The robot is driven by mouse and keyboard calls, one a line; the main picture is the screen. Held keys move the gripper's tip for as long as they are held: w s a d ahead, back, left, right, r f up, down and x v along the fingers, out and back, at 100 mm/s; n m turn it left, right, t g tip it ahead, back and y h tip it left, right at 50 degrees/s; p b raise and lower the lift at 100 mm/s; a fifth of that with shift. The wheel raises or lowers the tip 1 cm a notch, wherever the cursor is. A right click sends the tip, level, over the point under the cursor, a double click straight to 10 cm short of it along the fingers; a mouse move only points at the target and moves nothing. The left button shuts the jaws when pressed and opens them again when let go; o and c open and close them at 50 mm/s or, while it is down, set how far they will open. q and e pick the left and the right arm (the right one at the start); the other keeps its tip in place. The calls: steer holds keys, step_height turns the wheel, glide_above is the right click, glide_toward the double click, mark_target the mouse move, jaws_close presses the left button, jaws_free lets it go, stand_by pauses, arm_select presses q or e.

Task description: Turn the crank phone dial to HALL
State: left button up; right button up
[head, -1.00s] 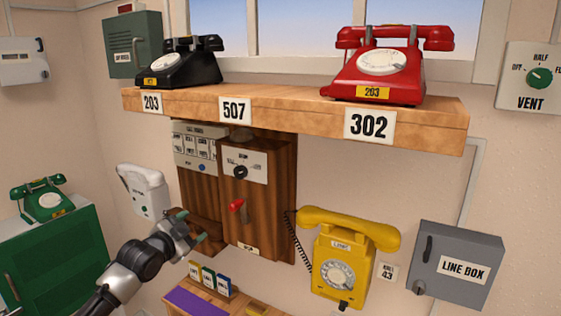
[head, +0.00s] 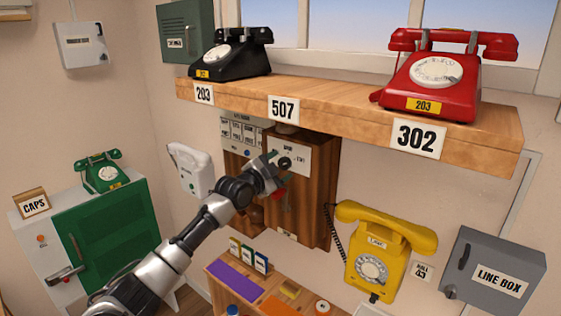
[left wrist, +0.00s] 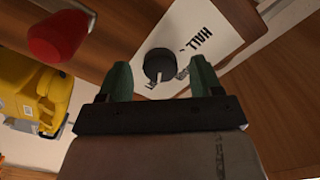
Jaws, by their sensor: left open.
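The crank phone is a wooden wall box (head: 314,190) with a pale dial plate and a red crank knob (head: 279,195) below it. Its black dial knob (head: 285,163) shows on the plate, and also in the left wrist view (left wrist: 159,64). The plate's HALL marking (left wrist: 197,44) shows there to the right of the knob. My left gripper (head: 277,166) is open in front of the plate. In the left wrist view its two green fingertips (left wrist: 160,76) stand on either side of the dial knob's lower part; I cannot tell whether they touch it. My right gripper is not seen.
A wooden shelf (head: 350,110) with black and red phones overhangs the box. A yellow phone (head: 378,258) hangs to the right. A low bench (head: 222,266) stands below.

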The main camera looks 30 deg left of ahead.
arm_select(q)
steer(key=shift+w, duration=0.55)
steer(key=shift+c, duration=0.5)
steer(key=c, duration=0.8)
